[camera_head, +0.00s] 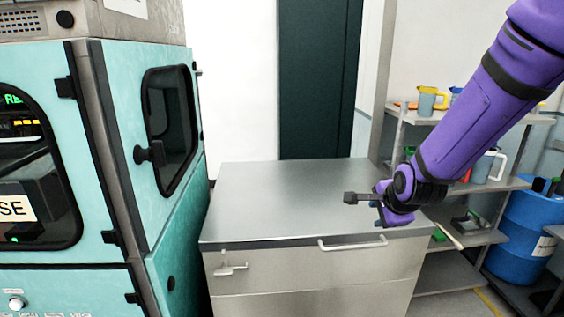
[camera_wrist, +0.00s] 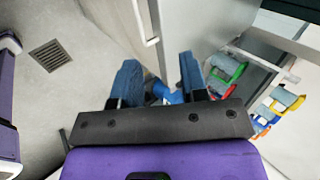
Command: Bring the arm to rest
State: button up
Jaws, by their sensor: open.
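My purple arm reaches in from the upper right in the head view. My gripper (camera_head: 362,207) is in front of the right part of the bare metal cabinet top (camera_head: 290,190). In the wrist view my gripper (camera_wrist: 158,75) shows two blue fingers set apart, with nothing held between them. A long cabinet handle (camera_wrist: 142,20) shows beyond the fingers, and the floor lies to the left. A bit of bright blue shows low between the fingers; I cannot tell what it is.
A teal machine (camera_head: 160,210) with dark windows stands at the left. A shelf rack (camera_head: 470,237) with jugs, including a yellow one (camera_head: 427,101), stands at the right. A blue barrel (camera_head: 522,235) is beside it. The cabinet top is clear.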

jog(key=s+r+n+g, duration=0.1)
jog(key=s+r+n, duration=0.7)
jog(key=s, duration=0.4)
jog(key=s+d+r+n+g, duration=0.1)
jog(key=s+r+n, duration=0.8)
jog(key=s, duration=0.4)
jog(key=shift+d+r+g, duration=0.2)
jog(key=shift+r+g, duration=0.05)
jog(key=shift+g, duration=0.05)
